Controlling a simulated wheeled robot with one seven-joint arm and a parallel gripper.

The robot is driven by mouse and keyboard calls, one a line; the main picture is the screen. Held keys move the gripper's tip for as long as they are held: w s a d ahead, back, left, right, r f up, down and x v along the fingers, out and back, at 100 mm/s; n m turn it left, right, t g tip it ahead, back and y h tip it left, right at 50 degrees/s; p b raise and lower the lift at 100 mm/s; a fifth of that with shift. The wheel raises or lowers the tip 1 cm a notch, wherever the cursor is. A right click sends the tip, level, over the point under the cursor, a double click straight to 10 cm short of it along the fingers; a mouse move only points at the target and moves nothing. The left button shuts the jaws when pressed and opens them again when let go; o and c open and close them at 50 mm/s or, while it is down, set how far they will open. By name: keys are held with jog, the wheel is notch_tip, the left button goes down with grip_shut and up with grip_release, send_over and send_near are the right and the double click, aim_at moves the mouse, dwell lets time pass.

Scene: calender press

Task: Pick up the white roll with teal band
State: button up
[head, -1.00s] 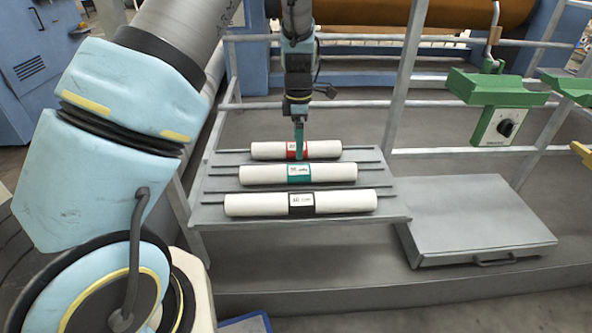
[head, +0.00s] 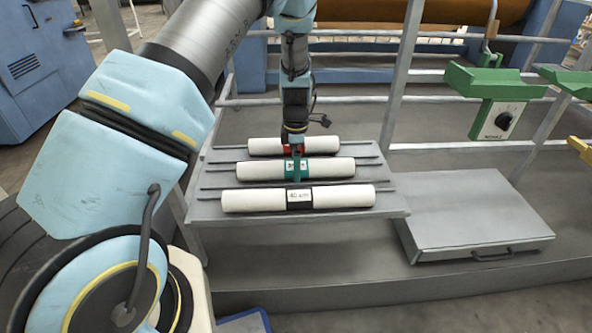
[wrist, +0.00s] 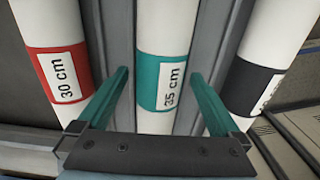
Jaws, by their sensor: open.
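The white roll with teal band (head: 328,169) lies in the middle row of the grey rack in the head view. In the wrist view its teal band (wrist: 162,82) reads "35 cm". My gripper (head: 296,166) is right over the band, pointing down. In the wrist view my gripper (wrist: 160,92) is open, with one teal finger on each side of the roll. The fingers do not appear to press on it; their exact depth beside the roll I cannot tell. Part of the band is hidden by the gripper in the head view.
A white roll with red band (head: 322,144) lies behind, and one with black band (head: 340,196) lies in front, both close to the fingers. The grey rack (head: 395,205) has raised strips between rolls.

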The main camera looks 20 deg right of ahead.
grip_shut()
dwell(0.7)
